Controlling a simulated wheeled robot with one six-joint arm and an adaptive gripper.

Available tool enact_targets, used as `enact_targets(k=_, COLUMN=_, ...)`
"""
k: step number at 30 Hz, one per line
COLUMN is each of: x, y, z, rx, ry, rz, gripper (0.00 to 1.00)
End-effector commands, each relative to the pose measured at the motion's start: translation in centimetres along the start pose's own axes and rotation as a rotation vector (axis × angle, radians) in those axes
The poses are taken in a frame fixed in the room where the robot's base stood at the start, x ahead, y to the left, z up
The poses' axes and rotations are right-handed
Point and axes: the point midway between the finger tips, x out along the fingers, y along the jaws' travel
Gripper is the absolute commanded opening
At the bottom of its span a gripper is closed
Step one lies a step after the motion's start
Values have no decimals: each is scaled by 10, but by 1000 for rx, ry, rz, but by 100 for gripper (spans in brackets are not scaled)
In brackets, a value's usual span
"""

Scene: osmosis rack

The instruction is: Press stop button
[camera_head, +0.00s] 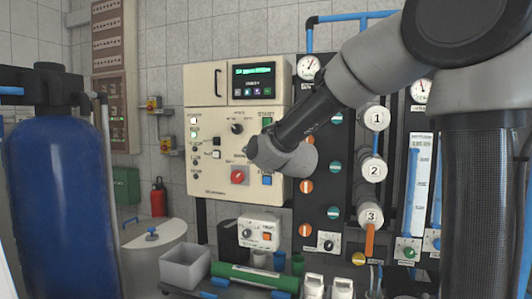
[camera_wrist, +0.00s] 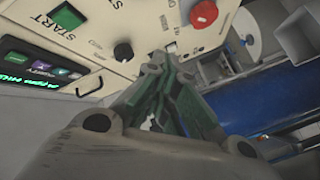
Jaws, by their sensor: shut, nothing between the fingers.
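I cannot tell from the labels which control is the stop button. In the wrist view, my gripper (camera_wrist: 160,62) is shut and empty, its fingertips close to the panel between the black knob (camera_wrist: 123,53) and the red button (camera_wrist: 203,14). A small button (camera_wrist: 171,47) shows just beyond the tips; contact cannot be told. My wrist hides part of the panel in the head view.
A blue tank (camera_head: 55,180) stands at the left. A small white control box (camera_head: 260,222) sits below the panel, above a bench with a grey bin (camera_head: 185,267) and a green cylinder (camera_head: 255,277). Gauges and numbered white housings (camera_head: 374,170) stand at the right.

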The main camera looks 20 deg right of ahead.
Motion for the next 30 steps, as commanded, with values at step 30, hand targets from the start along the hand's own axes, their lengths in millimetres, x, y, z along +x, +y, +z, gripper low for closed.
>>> enact_targets(k=30, x=61, y=44, z=45, rx=2, ry=-1, rz=-1, gripper=0)
